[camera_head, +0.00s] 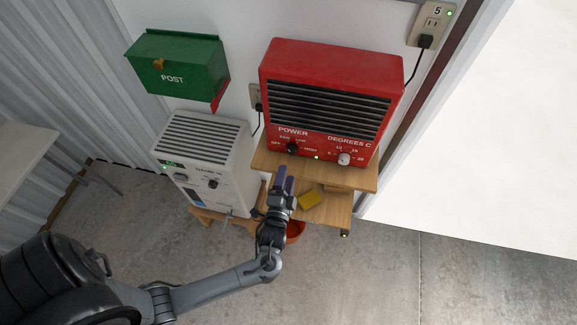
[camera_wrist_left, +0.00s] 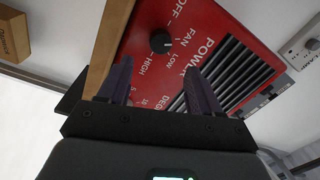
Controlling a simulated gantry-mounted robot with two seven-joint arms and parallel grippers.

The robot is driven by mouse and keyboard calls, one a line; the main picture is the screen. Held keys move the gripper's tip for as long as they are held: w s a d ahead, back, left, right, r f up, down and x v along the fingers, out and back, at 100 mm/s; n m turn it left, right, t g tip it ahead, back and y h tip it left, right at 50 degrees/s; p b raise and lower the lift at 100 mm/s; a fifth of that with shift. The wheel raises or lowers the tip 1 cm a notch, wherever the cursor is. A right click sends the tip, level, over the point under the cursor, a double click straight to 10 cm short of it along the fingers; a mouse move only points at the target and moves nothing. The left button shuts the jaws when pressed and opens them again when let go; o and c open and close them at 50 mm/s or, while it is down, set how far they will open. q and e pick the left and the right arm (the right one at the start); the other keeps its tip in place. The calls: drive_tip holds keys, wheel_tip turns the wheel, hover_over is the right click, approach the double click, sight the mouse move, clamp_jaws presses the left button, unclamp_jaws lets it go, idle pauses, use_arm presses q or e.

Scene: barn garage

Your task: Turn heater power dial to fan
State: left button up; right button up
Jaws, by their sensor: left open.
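The red heater (camera_head: 330,95) stands on a small wooden table against the wall. Its black power dial (camera_head: 292,148) is at the lower left of its front, under the word POWER. In the left wrist view, the dial (camera_wrist_left: 161,42) is ringed by OFF, FAN, LOW and HIGH; I cannot tell for sure which one it points to. My left gripper (camera_head: 285,178) is open and empty, with its two purple fingers pointing toward the heater, just short of and below the dial. In the wrist view, the dial shows between and beyond the fingertips (camera_wrist_left: 157,72). My right gripper is not in view.
A white degrees knob (camera_head: 344,159) and a green light are right of the dial.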

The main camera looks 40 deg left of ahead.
use_arm(q)
drive_tip(key=shift+v, duration=1.25)
drive_tip(key=s+d+r+n+g+h, duration=0.2)
drive_tip(key=s+d+n+g+h, duration=0.1)
drive_tip(key=s+g+h, duration=0.4)
drive_tip(key=s+d+r+n+g+h, duration=0.2)
drive_tip(key=s+d+g, duration=0.25)
drive_tip(key=s, duration=0.45)
wheel_tip(320, 180, up, 15)
drive_tip(key=s+n+g+p, duration=0.1)
drive_tip(key=p, duration=1.4)
drive_tip(key=shift+s+a+r, duration=0.15)
drive_tip(key=shift+a+r, duration=0.05)
drive_tip(key=shift+a, duration=0.25)
